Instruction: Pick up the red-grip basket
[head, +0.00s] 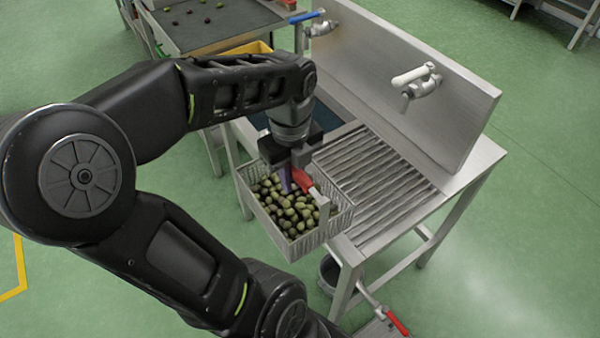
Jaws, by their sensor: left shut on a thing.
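The basket (325,220) is a pale, slatted, open-topped basket filled with green and dark olives (288,207). Its red grip (303,181) shows above the olives. My left gripper (296,183) points down from above and is shut on the red grip. The gripper hides part of the handle and of the basket's back rim. The basket is upright at the front left edge of the steel sink unit's ribbed drainboard (375,185). I cannot tell whether its bottom touches anything. My right gripper is not in view.
A dark tray with a few olives (225,28) stands at the back left. A bucket (329,272) and a red-handled item (397,322) are low down.

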